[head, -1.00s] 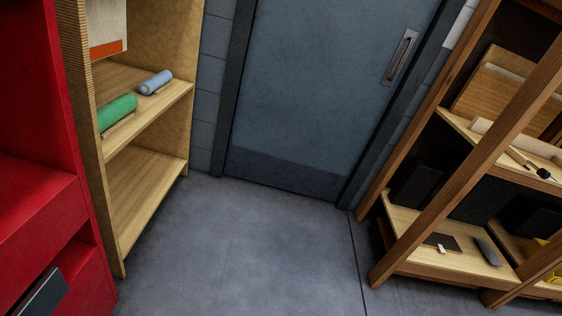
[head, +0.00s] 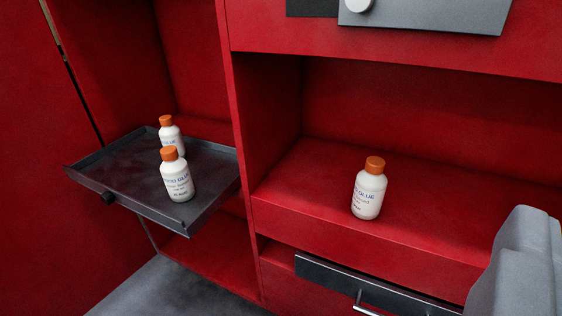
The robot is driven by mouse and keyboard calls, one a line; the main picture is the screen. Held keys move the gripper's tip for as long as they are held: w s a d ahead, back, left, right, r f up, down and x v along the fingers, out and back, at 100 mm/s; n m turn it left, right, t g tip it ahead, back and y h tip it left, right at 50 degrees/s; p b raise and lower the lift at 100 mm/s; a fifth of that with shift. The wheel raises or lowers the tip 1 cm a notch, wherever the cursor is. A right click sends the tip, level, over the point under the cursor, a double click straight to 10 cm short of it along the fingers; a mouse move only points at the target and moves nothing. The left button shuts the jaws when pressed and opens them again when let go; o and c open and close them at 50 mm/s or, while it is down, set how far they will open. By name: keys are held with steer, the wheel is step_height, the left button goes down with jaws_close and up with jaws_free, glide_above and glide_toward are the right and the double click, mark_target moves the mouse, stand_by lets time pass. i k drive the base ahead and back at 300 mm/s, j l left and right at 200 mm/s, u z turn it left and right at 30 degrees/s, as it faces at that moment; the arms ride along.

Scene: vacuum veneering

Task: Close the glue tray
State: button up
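The glue tray (head: 125,170) is a dark sliding tray at the left, pulled out from a red cabinet bay. It has a low rim and a small dark knob (head: 109,198) on its front edge. Two white glue bottles with orange caps stand upright on it, one at the back (head: 170,137) and one nearer the front (head: 177,177). A grey rounded shape at the lower right edge looks like part of my own arm or gripper; no fingertips show, so its opening cannot be seen.
A third glue bottle (head: 369,190) stands upright on the red shelf (head: 430,220) to the right. Below it is a dark drawer front (head: 370,286) with a metal handle. A grey panel with a round knob (head: 358,4) is above. Grey floor (head: 160,285) shows below the tray.

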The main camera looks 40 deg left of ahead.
mark_target(125, 172)
steer(key=u, duration=2.25)
